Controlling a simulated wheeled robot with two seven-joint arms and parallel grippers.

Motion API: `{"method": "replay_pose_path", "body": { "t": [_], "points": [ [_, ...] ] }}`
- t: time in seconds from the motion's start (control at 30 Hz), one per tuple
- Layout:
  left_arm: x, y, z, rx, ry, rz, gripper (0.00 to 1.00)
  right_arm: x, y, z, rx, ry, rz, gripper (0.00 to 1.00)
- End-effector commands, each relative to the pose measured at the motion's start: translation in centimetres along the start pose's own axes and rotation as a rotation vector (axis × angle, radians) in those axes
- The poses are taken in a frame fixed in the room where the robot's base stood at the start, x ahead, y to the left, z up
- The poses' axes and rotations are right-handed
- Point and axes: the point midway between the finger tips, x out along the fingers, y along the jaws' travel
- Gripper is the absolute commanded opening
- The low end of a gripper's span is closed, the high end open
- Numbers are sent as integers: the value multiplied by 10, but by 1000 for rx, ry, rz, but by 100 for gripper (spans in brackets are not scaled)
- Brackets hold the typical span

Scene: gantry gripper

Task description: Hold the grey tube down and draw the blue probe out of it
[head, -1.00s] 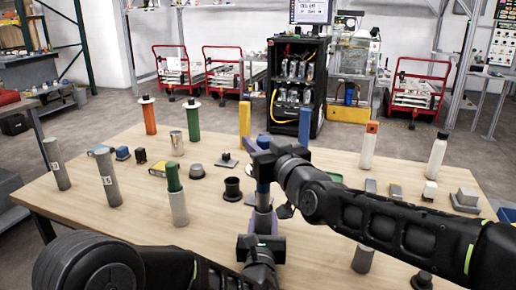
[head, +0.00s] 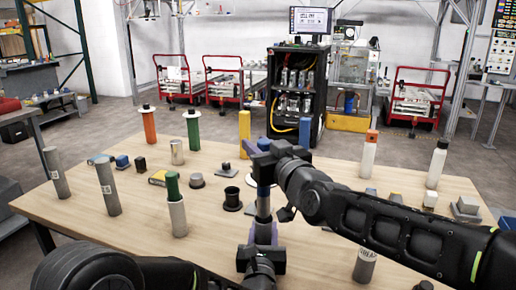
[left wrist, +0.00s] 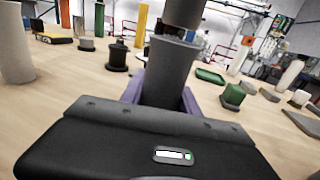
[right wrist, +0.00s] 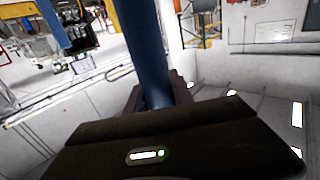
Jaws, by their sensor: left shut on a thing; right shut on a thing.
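The grey tube (head: 263,206) stands near the front middle of the table in the head view, and it fills the centre of the left wrist view (left wrist: 168,75). My left gripper (head: 262,235) is shut around it. The blue probe (head: 264,176) is above the tube, and it also shows in the right wrist view (right wrist: 148,55). My right gripper (head: 262,153) is shut on it, high above the left one. In the left wrist view a dark grey cylinder (left wrist: 184,12) is just above the tube's top. Whether any part remains inside is unclear.
A grey tube with a green top (head: 175,205) stands to the left, with bare grey tubes (head: 108,187) farther left. A black flanged cup (head: 232,198) is close left of the held tube. White bottles (head: 436,163) stand at the right. Small blocks are scattered around.

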Motion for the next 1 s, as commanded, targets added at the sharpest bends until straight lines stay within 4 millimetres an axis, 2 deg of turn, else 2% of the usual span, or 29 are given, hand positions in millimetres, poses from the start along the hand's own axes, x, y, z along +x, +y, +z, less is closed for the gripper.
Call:
{"method": "replay_pose_path", "body": {
  "t": [0.33, 0.77, 0.8, 1.0],
  "points": [
    [0, 0, 0, 0, 0, 0, 0, 0, 0, -23, 1, 4, 1, 0],
    [0, 0, 0, 0, 0, 0, 0, 0, 0, -25, 1, 3, 0, 0],
    [0, 0, 0, 0, 0, 0, 39, 0, 0, -25, 1, 3, 0, 0],
    [0, 0, 0, 0, 0, 0, 55, 0, 0, -25, 1, 3, 0, 0]
  ]
}}
